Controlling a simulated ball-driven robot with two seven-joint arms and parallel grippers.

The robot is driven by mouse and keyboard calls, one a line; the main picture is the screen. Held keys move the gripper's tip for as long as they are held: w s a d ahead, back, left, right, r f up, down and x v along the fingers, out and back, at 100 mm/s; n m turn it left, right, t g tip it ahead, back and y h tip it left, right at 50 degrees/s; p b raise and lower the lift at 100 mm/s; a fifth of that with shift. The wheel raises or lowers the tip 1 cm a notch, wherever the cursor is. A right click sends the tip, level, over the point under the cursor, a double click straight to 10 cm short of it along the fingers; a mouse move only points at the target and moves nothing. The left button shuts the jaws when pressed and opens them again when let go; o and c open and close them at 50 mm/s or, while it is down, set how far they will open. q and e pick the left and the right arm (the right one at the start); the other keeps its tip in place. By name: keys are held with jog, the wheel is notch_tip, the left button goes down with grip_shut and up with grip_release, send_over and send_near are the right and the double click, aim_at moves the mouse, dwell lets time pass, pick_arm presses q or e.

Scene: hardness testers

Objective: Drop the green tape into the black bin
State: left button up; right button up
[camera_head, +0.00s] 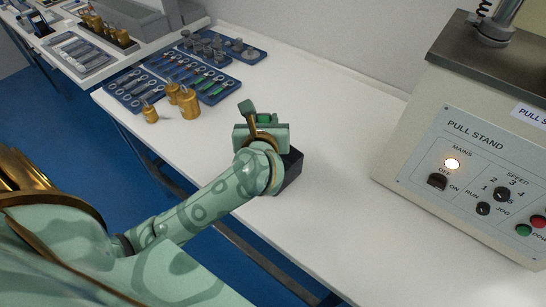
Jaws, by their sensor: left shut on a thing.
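My left gripper (262,131) reaches in from the left over the white bench. It is shut on the green tape (264,118), which shows only in part between the fingers. The black bin (293,168) stands on the bench just behind and to the right of my left wrist. My wrist and hand hide much of it, including most of its opening. I cannot tell whether the tape is right above the opening. My right gripper is not in view.
A pull stand (470,160) with a lit lamp stands at the right. Blue trays (215,92) of tools and several brass weights (188,102) lie at the back left. The white bench (335,130) is clear between the bin and the pull stand.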

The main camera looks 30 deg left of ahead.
pick_arm(q)
jog(key=shift+f+b, duration=0.35)
jog(key=shift+f, duration=0.45)
jog(key=o, duration=1.1)
jog(key=shift+c, duration=0.2)
jog(key=p+v, duration=0.7)
jog(key=v, duration=0.9)
jog(key=shift+r, duration=0.15)
jog(key=shift+d, duration=0.15)
